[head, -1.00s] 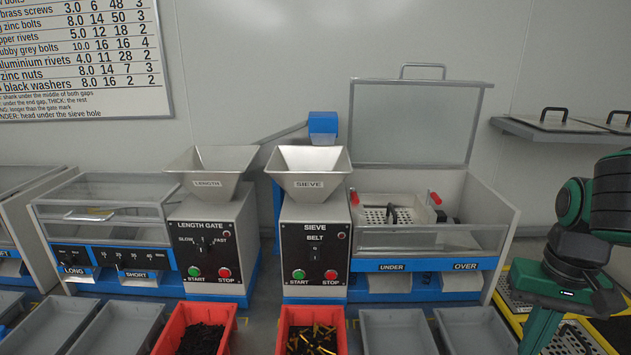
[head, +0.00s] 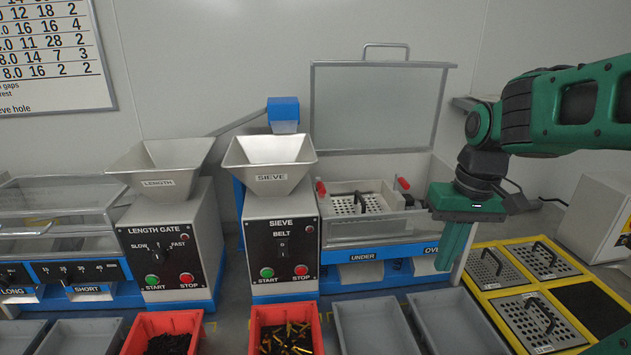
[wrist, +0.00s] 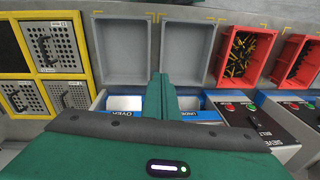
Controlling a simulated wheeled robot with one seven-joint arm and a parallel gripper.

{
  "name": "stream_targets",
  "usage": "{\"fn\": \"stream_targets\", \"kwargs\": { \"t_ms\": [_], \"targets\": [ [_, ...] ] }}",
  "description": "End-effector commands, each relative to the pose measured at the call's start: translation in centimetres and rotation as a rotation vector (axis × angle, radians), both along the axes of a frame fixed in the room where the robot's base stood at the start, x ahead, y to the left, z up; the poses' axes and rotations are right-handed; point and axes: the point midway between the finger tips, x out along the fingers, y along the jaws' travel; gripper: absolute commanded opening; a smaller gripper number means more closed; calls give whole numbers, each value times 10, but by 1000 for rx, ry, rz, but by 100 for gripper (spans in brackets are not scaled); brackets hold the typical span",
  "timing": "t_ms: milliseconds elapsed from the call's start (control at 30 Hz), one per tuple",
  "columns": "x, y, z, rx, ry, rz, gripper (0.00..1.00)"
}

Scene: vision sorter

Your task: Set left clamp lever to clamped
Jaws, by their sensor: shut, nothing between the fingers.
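The sieve machine (head: 283,230) stands in the middle of the head view with its lid raised. Inside its open box is a perforated sieve plate (head: 348,206) with a black handle. A red-tipped left clamp lever (head: 321,190) sticks up at the plate's left side, and a red-tipped right clamp lever (head: 404,184) at its right side. My gripper (head: 453,262) is shut and empty, pointing down at the box's right front, by the OVER chute. In the wrist view my gripper (wrist: 161,95) shows over the front of the OVER and UNDER chutes. The levers are not visible there.
The raised clear lid (head: 378,108) stands behind the box. The length gate (head: 165,245) is to the left. Red bins (head: 318,335) and grey bins (head: 372,300) line the front. Spare sieve plates lie in a yellow rack (head: 480,292) at right. Space above the box is open.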

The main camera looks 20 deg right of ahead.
Motion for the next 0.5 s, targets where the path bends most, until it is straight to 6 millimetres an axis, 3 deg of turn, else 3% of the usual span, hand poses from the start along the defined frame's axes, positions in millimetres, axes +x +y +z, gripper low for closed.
{"fn": "stream_targets", "kwargs": {
  "t_ms": [33,200,400,500],
  "targets": [
    [31,6,15,12,-22,93,0],
    [123,41,60,56,-98,450,0],
    [206,82,100,98,-182,890,0],
    [237,99,114,114,-223,1110,0]
  ]
}}
